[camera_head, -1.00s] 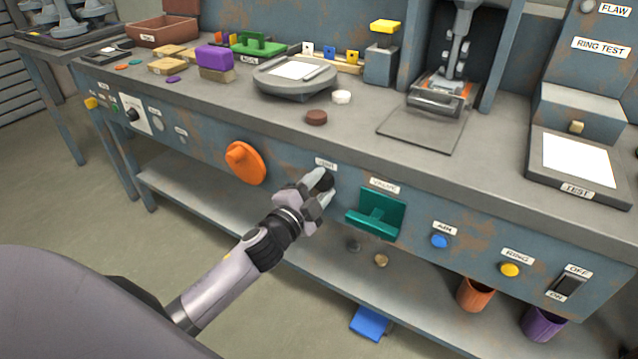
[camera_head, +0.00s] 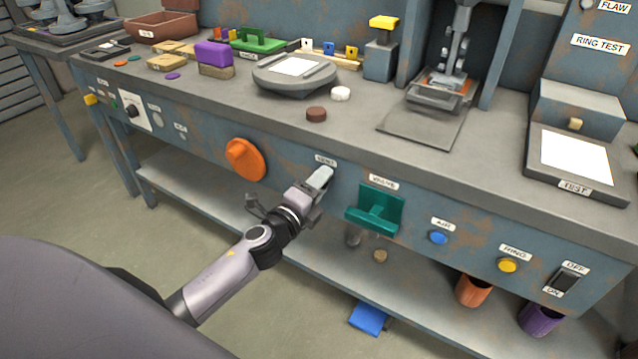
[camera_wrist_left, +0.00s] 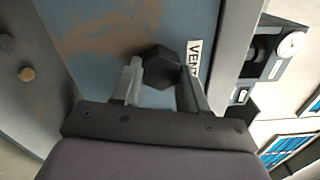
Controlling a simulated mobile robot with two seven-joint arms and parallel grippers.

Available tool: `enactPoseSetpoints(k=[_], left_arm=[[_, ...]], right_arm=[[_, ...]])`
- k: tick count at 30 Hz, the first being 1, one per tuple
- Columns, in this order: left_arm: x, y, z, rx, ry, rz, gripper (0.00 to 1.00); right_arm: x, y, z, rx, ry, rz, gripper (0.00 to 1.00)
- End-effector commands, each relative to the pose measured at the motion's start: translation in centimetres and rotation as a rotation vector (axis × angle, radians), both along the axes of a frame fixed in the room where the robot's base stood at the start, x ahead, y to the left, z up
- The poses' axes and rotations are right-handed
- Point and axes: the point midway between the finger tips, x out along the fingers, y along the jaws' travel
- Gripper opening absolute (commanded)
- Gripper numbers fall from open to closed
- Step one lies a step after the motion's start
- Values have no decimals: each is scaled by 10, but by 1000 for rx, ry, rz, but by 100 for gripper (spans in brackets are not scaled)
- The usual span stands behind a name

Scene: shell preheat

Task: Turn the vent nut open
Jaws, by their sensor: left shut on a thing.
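The vent nut is a dark hexagonal nut (camera_wrist_left: 160,68) on the blue bench front, beside the VENT label (camera_wrist_left: 193,58) in the left wrist view. My left gripper (camera_wrist_left: 160,85) is shut on it, with one finger on each side. In the head view my left gripper (camera_head: 318,184) reaches the panel just under the VENT label (camera_head: 325,160) and hides the nut. My right gripper is not in view.
An orange knob (camera_head: 245,160) is left of the gripper. A green valve handle (camera_head: 376,209) sticks out close on its right. Blue (camera_head: 438,237) and yellow (camera_head: 508,265) buttons lie further right. Below is an open shelf (camera_head: 205,197).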

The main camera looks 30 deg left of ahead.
Motion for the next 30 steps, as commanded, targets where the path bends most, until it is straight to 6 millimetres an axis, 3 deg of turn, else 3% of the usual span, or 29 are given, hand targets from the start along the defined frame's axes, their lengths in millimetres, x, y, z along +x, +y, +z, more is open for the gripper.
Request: enactPoseSetpoints(k=[17, 18, 20, 30], left_arm=[[0, 0, -1, 39, -1, -2, 13], [0, 0, -1, 39, -1, -2, 46], [0, 0, -1, 39, -1, -2, 66], [-1, 0, -1, 36, 0, -1, 69]], right_arm=[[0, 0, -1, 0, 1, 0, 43], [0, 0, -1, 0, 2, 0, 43], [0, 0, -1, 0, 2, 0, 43], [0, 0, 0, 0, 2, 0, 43]])
